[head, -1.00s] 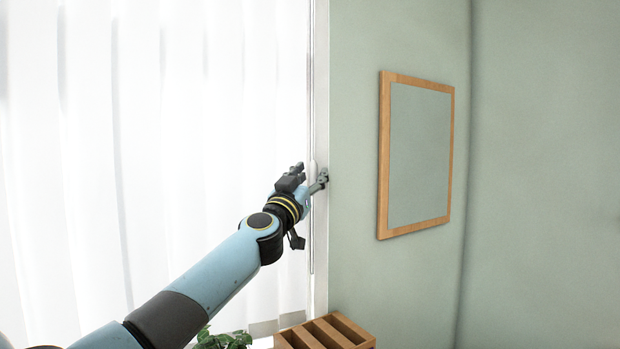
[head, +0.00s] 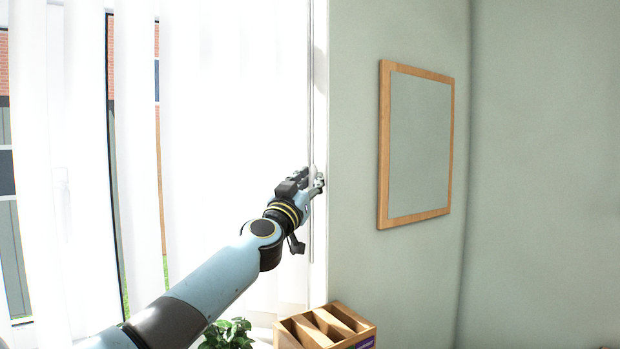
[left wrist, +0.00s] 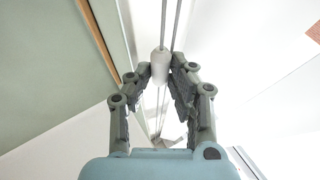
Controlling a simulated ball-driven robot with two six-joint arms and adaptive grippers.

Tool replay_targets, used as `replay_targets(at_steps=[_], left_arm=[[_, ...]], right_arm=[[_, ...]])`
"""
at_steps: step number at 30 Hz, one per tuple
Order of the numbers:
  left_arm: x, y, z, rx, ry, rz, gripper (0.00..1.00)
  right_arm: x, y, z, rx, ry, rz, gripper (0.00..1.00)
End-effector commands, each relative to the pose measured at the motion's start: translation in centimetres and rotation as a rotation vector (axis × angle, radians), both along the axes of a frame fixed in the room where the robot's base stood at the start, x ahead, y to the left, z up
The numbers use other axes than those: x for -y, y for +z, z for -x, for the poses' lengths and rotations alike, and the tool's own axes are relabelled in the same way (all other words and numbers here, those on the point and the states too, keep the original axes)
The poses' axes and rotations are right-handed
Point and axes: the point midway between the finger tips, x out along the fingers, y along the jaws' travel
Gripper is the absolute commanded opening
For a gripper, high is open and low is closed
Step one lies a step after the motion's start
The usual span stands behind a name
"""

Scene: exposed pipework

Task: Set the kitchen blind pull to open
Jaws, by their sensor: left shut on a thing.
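The blind pull is a white cylinder (left wrist: 160,66) on thin cords, seen in the left wrist view between my left gripper's fingertips. My left gripper (head: 313,182) is shut on the pull beside the window's right edge; in the head view the fingers largely hide the pull. The cord (head: 311,90) runs straight up and down along the window frame. The white vertical blind (head: 230,110) hangs at the left, with gaps between its slats on the left side and a closed white stretch nearer the cord. My right gripper is in neither view.
A wood-framed panel (head: 384,150) hangs on the green wall to the right of the cord. A wooden slotted box (head: 340,335) and a green plant (head: 226,334) stand below the gripper. The wall area between the cord and the panel is clear.

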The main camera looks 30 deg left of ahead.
Motion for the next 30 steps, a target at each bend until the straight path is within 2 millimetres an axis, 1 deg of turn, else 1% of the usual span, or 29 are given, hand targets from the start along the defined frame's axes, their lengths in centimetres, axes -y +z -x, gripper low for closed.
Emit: replay_targets(at_steps=[1, 3, 6, 10, 18, 19, 23, 24, 30], left_arm=[[0.0, -2.3, 0.0, -0.005, 0.000, 0.001, 0.00], [0.0, -3.6, 0.0, -0.005, 0.000, 0.000, 0.00], [0.0, -4.8, 0.0, -0.005, -0.001, 0.002, 0.00], [0.0, -5.3, 0.0, -0.004, -0.001, 0.001, 0.00], [0.0, -5.0, 0.0, -0.002, -0.001, 0.001, 0.00], [0.0, -5.0, 0.0, -0.002, -0.001, 0.001, 0.22], [0.0, -5.0, 0.0, -0.002, -0.001, 0.001, 0.39], [0.0, -5.0, 0.0, -0.002, -0.001, 0.001, 0.42], [0.0, -5.0, 0.0, -0.002, -0.001, 0.001, 0.42]], right_arm=[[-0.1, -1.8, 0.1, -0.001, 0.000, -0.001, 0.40], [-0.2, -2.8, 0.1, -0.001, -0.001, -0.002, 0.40], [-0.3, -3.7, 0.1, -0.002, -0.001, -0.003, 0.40], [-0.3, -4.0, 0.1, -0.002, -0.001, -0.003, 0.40], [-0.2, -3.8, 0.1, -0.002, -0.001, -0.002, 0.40], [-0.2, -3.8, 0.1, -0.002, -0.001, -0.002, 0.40], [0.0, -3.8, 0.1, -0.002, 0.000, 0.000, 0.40], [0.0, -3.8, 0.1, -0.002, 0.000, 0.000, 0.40], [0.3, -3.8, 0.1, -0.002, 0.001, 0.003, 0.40]])
